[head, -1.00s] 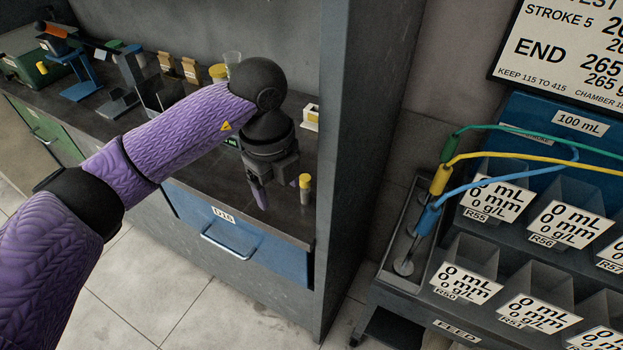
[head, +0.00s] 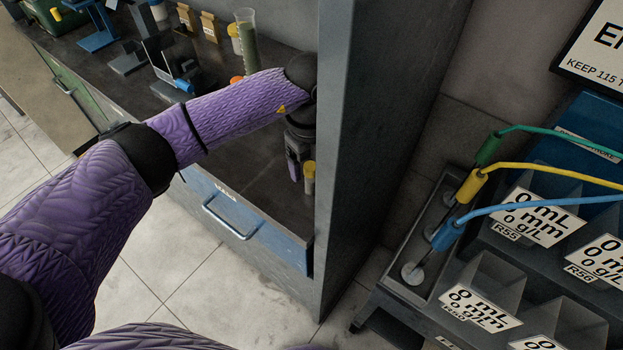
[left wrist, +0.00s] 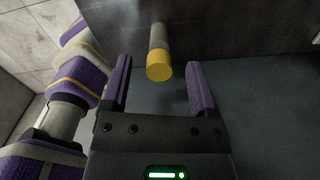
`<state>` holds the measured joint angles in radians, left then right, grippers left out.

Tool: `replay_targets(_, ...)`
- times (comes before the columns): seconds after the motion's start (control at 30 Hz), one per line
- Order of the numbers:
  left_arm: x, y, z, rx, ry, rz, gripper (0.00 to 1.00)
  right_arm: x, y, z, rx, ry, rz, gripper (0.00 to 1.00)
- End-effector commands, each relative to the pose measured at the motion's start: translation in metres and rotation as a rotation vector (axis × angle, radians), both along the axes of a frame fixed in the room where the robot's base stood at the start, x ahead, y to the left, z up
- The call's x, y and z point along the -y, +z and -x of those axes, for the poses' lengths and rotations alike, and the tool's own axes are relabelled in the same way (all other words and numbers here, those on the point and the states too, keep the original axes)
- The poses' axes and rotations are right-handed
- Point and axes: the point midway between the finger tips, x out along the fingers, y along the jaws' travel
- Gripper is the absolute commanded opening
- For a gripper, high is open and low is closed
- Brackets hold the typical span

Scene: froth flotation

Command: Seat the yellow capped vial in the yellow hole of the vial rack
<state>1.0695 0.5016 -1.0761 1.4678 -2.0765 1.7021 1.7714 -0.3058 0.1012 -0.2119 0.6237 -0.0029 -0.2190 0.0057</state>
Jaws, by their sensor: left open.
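The yellow capped vial (head: 309,176) stands upright on the dark bench near its front right corner in the head view. In the left wrist view its yellow cap (left wrist: 159,71) lies ahead of the fingertips, roughly between the two fingers, with the grey body behind it. My left gripper (head: 296,172) is open and empty, just left of the vial in the head view; the wrist view (left wrist: 159,72) shows both purple fingers spread apart. I cannot tell whether a finger touches the vial. The vial rack is not clearly visible. My right gripper is not in view.
A grey upright panel (head: 385,120) stands close to the right of the gripper. A blue drawer (head: 243,222) is under the bench front. A tall cylinder (head: 247,38) stands at the back. Hoses and labelled grey bins (head: 480,290) are at the right.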

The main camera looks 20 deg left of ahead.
Motion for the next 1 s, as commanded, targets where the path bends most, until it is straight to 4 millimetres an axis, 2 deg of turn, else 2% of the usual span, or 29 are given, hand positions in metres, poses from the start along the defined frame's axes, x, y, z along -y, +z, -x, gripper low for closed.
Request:
replay_targets(0.03, 0.0002, -0.0095, 0.0008, -0.003, 0.000, 0.000, 0.75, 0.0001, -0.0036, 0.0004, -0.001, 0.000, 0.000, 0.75)
replay_targets(0.1, 0.0001, -0.0134, 0.0007, -0.002, -0.001, 0.000, 0.75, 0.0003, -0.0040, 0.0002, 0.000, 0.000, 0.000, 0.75)
replay_targets(0.3, 0.0001, -0.0124, 0.0005, 0.000, -0.001, 0.000, 0.73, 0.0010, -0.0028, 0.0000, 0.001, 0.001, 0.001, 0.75)
replay_targets(0.6, 0.0001, -0.0121, 0.0005, -0.001, -0.001, 0.001, 0.10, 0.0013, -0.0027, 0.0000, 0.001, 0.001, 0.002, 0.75)
replay_targets(0.67, 0.0001, -0.0121, 0.0005, -0.001, -0.001, 0.001, 0.00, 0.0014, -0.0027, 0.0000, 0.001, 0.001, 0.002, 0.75)
replay_targets(1.0, -0.0004, -0.0106, 0.0002, 0.001, -0.001, 0.001, 0.00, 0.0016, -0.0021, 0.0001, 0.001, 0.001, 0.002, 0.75)
